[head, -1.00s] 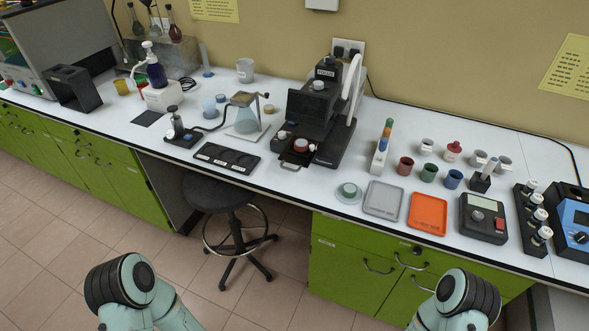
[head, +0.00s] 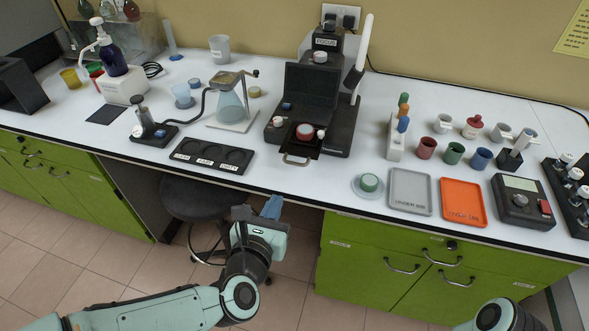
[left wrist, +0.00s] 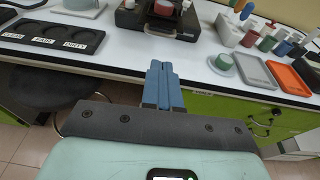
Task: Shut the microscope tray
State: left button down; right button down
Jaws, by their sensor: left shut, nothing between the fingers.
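The black microscope (head: 322,90) stands at the back middle of the white bench. Its tray (head: 301,147) is drawn out at the front, with a handle (head: 296,161) at the bench's front edge and a round red-and-white dish (head: 305,132) on it. My left gripper (head: 272,207) is shut and empty, below and in front of the tray, short of the bench edge. In the left wrist view its blue fingers (left wrist: 165,83) are together, pointing at the bench, with the microscope base (left wrist: 150,20) beyond. Of my right arm only a part shows; its gripper is out of view.
A labelled black three-well plate (head: 212,157) lies left of the tray. A stool (head: 195,198) stands under the bench.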

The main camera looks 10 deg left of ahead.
pick_arm(q)
send_near(302, 144)
notch_tip(302, 144, down, 2)
jog(key=shift+s+a+f+p, duration=0.15)
jog(key=shift+a+p, duration=0.05)
jog(key=shift+p, duration=0.2)
pick_arm(e)
jog(key=shift+s+r, duration=0.15)
jog(key=shift+r, duration=0.15)
pick_arm(q)
jog(key=shift+w, duration=0.25)
jog(key=x, duration=0.1)
jog(key=b+x, duration=0.1)
jog(key=x, duration=0.1)
jog(key=b+x, duration=0.1)
jog(key=shift+w+d+r, duration=0.15)
jog(key=shift+w+r, duration=0.1)
jog(key=shift+w, duration=0.15)
jog(key=w, duration=0.5)
jog(key=shift+w+r, duration=0.2)
jog(key=shift+r, duration=0.15)
pick_arm(e)
jog(key=shift+s+d+f, duration=0.1)
jog(key=shift+s+f, duration=0.1)
jog(key=shift+f, duration=0.3)
jog(key=shift+s+f, duration=0.2)
jog(key=shift+f, duration=0.25)
pick_arm(q)
jog(key=shift+r, duration=0.1)
